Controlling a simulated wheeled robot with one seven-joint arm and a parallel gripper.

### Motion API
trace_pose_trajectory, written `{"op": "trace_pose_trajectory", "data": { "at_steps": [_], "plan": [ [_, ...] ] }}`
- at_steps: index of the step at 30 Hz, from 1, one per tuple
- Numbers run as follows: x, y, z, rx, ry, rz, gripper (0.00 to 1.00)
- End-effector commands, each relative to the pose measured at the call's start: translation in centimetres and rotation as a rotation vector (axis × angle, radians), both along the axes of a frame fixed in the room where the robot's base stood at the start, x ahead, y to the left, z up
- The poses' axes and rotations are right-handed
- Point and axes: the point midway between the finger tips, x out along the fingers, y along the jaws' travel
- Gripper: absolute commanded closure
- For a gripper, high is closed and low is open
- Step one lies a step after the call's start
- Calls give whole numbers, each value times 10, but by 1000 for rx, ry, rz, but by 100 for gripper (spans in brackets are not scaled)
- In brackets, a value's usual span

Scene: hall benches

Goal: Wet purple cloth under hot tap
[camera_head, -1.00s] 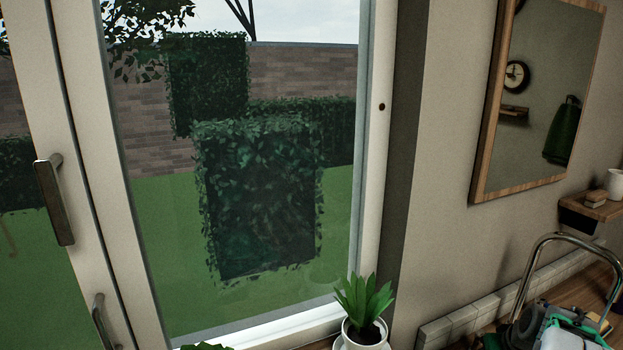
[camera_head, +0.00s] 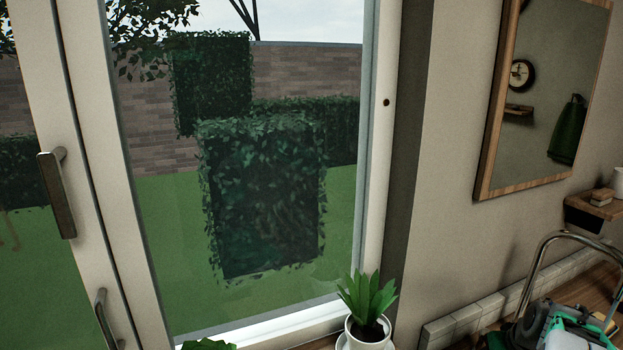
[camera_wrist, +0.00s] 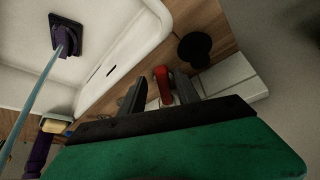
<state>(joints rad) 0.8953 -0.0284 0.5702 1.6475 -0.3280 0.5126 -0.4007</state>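In the wrist view, my gripper (camera_wrist: 160,98) has its two dark fingers apart. A red handle (camera_wrist: 163,84), beside a grey metal part, shows between them; whether either finger touches it I cannot tell. A purple piece (camera_wrist: 66,40) lies on a dark square in the white basin (camera_wrist: 128,28), with a thin pale blue strip (camera_wrist: 42,92) running from it to the lower left. I cannot tell whether the strip is water or a rod. Another purple thing (camera_wrist: 38,155) shows at the lower left. In the head view, the curved chrome tap (camera_head: 545,255) rises behind my teal and grey gripper, at the lower right.
A yellowish block (camera_wrist: 54,125) is at the basin's edge, and a round black thing (camera_wrist: 195,48) is on the wood. A potted plant (camera_head: 367,313) stands by the window. A mirror (camera_head: 545,95) hangs above the tap. A small shelf (camera_head: 597,207) holds a cup.

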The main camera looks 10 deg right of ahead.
Motion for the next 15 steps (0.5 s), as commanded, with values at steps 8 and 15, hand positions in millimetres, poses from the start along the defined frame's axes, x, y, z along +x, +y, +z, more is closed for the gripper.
{"op": "trace_pose_trajectory", "data": {
  "at_steps": [8, 15],
  "plan": [
    [-1, -3, 0, 1, 0, 68, 62],
    [-1, -3, 0, 0, 0, 66, 62]
  ]
}}
